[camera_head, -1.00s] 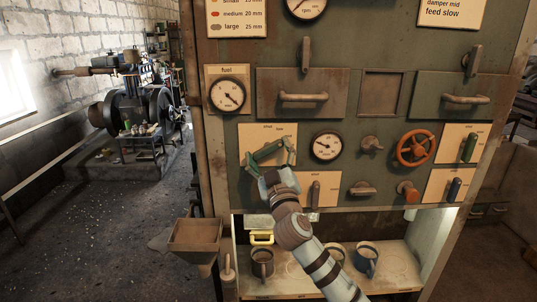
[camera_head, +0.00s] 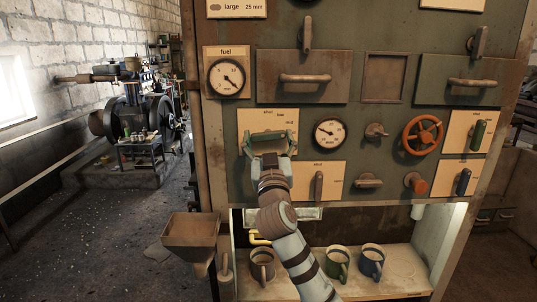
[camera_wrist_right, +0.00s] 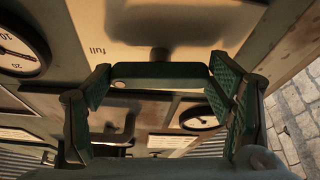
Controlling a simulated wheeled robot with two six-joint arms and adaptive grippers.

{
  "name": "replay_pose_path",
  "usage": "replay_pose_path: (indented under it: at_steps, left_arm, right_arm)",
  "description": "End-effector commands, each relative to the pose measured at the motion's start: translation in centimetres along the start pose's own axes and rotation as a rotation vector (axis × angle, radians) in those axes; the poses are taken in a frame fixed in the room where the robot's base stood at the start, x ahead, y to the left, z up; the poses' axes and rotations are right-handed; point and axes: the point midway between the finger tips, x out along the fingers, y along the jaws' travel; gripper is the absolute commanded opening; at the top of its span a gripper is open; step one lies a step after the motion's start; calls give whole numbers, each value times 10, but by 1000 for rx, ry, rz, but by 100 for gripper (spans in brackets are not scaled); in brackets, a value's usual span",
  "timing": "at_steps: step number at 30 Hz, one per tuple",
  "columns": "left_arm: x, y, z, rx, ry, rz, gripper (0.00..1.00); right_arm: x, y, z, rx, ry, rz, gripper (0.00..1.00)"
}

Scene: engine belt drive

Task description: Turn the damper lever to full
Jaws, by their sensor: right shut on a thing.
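My right gripper (camera_head: 270,138) is at the upper left cream plate (camera_head: 250,117) on the cabinet front, marked "shut", "low" and "mid". In the right wrist view, its two green padded fingers (camera_wrist_right: 162,82) stand apart, one at each end of a green bar (camera_wrist_right: 160,71). The bar looks like the lever's handle, and the gripper is shut on it. A dark stem (camera_wrist_right: 160,51) shows behind the bar, and the word "full" is on the plate near it. My gripper and wrist hide most of the lever in the head view. My left gripper is not in view.
A round gauge (camera_head: 330,132) and a red handwheel (camera_head: 423,136) are to the right. A brown lever (camera_head: 319,186), a green lever (camera_head: 478,134) and a blue lever (camera_head: 463,181) sit on other plates. A drawer (camera_head: 303,78) is above. Mugs (camera_head: 371,263) stand on the shelf below.

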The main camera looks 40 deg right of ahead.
Motion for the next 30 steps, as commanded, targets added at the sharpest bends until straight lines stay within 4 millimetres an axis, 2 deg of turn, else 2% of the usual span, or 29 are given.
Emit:
replay_pose_path:
  at_steps: [1, 7, 22, 23, 24, 27, 30]
  left_arm:
    - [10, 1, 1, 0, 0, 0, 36]
    - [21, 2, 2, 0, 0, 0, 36]
    - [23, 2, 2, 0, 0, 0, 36]
    - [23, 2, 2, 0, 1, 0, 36]
    - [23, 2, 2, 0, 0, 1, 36]
    - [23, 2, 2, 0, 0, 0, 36]
    - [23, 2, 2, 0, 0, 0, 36]
  right_arm:
    - [-2, -1, 6, 24, -3, 9, 47]
    - [-1, -2, 4, 94, -5, 38, 47]
    - [0, -2, 1, 122, -5, 48, 47]
    - [0, -2, 1, 122, -5, 48, 76]
    - [0, -2, 1, 122, -5, 48, 83]
    - [0, -1, 1, 121, -4, 49, 95]
    - [0, -1, 1, 120, -4, 49, 95]
